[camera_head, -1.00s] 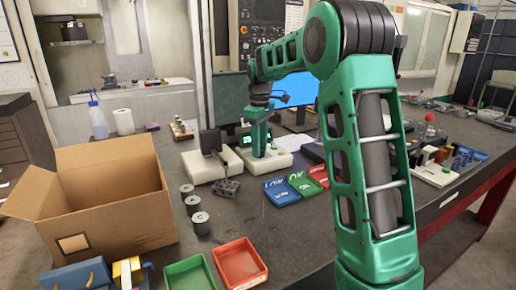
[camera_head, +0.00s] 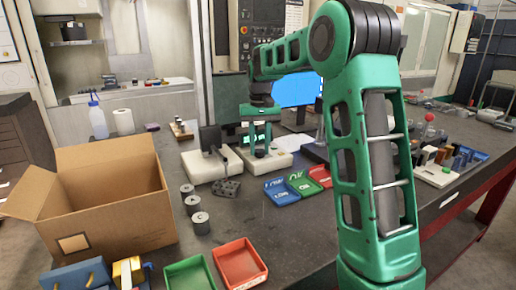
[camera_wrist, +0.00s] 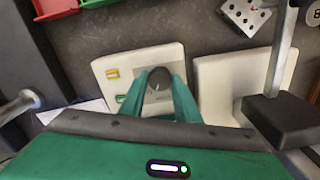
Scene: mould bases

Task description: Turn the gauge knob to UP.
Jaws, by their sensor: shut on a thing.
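The gauge knob (camera_wrist: 159,79) is a dark round knob on a white gauge box (camera_wrist: 112,62). The box also shows in the head view (camera_head: 277,163), on the bench behind the coloured trays. My gripper (camera_wrist: 160,88) points down over the box, its two green fingers closed on the knob's sides; it also shows in the head view (camera_head: 260,150). A yellow label (camera_wrist: 112,73) and a green label (camera_wrist: 121,98) lie left of the knob in the wrist view. A small light mark shows on the knob, but I cannot read which label it faces.
A second white box with a dark upright stand (camera_head: 210,140) is close beside the gauge box. A drilled metal block (camera_head: 227,188) lies in front. Blue (camera_head: 281,191), green (camera_head: 300,183) and red trays sit to the right. A cardboard box (camera_head: 110,205) stands at left.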

